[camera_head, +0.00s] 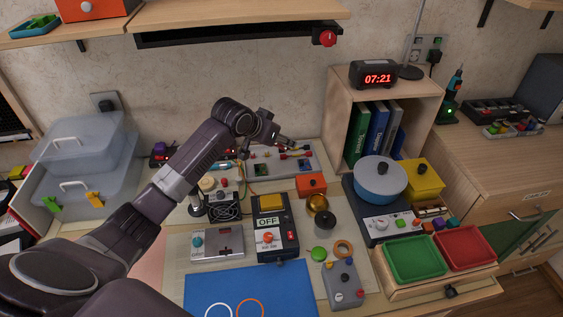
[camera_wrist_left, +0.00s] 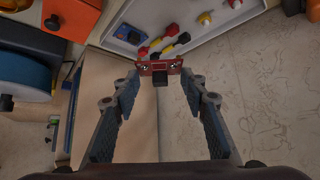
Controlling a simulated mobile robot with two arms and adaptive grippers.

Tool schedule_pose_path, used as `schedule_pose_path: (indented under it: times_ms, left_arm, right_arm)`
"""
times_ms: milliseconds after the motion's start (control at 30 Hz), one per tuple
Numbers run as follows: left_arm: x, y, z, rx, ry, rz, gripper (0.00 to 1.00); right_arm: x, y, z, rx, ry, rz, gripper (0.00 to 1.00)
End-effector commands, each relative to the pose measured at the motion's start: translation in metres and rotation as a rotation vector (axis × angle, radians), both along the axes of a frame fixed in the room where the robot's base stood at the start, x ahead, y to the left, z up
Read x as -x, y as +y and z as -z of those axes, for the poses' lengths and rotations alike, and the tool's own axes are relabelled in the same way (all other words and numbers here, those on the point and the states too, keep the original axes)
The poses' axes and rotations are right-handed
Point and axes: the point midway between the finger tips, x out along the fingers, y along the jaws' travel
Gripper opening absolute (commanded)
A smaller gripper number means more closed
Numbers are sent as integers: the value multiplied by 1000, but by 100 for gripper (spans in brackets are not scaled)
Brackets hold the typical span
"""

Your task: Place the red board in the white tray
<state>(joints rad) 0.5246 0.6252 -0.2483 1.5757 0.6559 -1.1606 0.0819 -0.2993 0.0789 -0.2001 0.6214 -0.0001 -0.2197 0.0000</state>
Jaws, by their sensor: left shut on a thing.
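My left gripper (camera_head: 284,140) reaches over the back of the bench, by the white tray (camera_head: 308,164). In the left wrist view my left gripper (camera_wrist_left: 160,75) is shut on the small red board (camera_wrist_left: 172,68), held between its fingertips. In that view the board overlaps the near edge of the white tray (camera_wrist_left: 222,34); its height above the tray is unclear. The tray holds a blue board (camera_wrist_left: 130,37) and several red and yellow connectors (camera_wrist_left: 170,45). I cannot make out the red board in the head view. My right gripper is not in view.
An orange box (camera_head: 311,185) stands just in front of the tray, and a blue pot (camera_head: 380,182) is to the right. A wooden shelf with binders (camera_head: 358,135) rises behind. Green (camera_head: 412,258) and red (camera_head: 465,248) bins sit front right. The front bench is crowded.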

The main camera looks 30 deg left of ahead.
Motion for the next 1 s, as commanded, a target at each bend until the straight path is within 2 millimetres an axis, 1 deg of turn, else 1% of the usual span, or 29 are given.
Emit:
schedule_pose_path:
  times_ms: [33, 100, 200, 367, 500, 600, 700, 1000]
  left_arm:
    - [1, -1, 15, 2, 4, 0, 18]
    - [1, -1, 30, 2, 4, 0, 18]
    - [1, 0, 43, 0, 2, 1, 18]
    - [0, -1, 56, 1, 1, 1, 18]
    - [1, -1, 78, 2, 3, 1, 18]
    - [1, -1, 90, 2, 2, 1, 18]
    - [0, -1, 94, 2, -1, 1, 18]
    - [0, -1, 96, 0, 0, 1, 18]
  right_arm:
    - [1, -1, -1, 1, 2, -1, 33]
    - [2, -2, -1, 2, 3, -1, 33]
    - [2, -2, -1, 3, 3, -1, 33]
    - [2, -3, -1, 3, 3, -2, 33]
    - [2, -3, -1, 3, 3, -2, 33]
    - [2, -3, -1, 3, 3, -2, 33]
    - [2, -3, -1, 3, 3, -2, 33]
    - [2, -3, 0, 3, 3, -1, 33]
